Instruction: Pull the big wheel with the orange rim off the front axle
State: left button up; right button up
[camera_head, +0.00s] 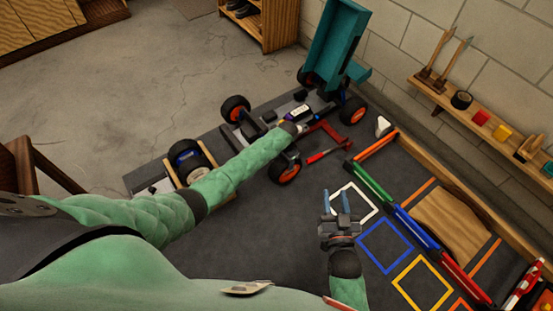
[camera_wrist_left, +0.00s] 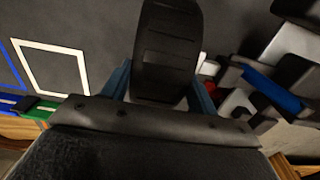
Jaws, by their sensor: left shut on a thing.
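A big black wheel with an orange rim (camera_head: 285,167) shows in the head view just below the end of my left arm, at the near side of the car chassis (camera_head: 262,124). In the left wrist view my left gripper (camera_wrist_left: 160,90) has a blue finger on either side of a black ribbed tyre (camera_wrist_left: 168,45) and is shut on it. The rim is hidden there. I cannot tell whether the wheel still sits on its axle. In the head view my left fingers are hard to make out. My right gripper (camera_head: 340,203) is open and empty beside the white square.
Other wheels (camera_head: 235,109) (camera_head: 352,110) are around the chassis. A wheel with a blue rim (camera_head: 187,155) sits on a wooden stand at left. A red-handled tool (camera_head: 320,156), white square outline (camera_head: 354,201) and blue square outline (camera_head: 384,246) lie to the right. A teal box (camera_head: 336,45) stands behind.

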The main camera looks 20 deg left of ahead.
pick_arm(q)
jog(key=shift+s+d, duration=0.2)
jog(key=shift+d, duration=0.1)
jog(key=shift+s+d+p, duration=0.25)
jog(key=shift+d+p, duration=0.05)
jog(key=shift+p, duration=0.15)
pick_arm(e)
jog(key=s+f+g+h, duration=0.1)
jog(key=s+f+g, duration=0.2)
jog(key=f, duration=0.7)
jog(key=shift+f, duration=0.15)
dwell(1.5)
jog(key=shift+s, duration=0.1)
jog(key=shift+g, duration=0.3)
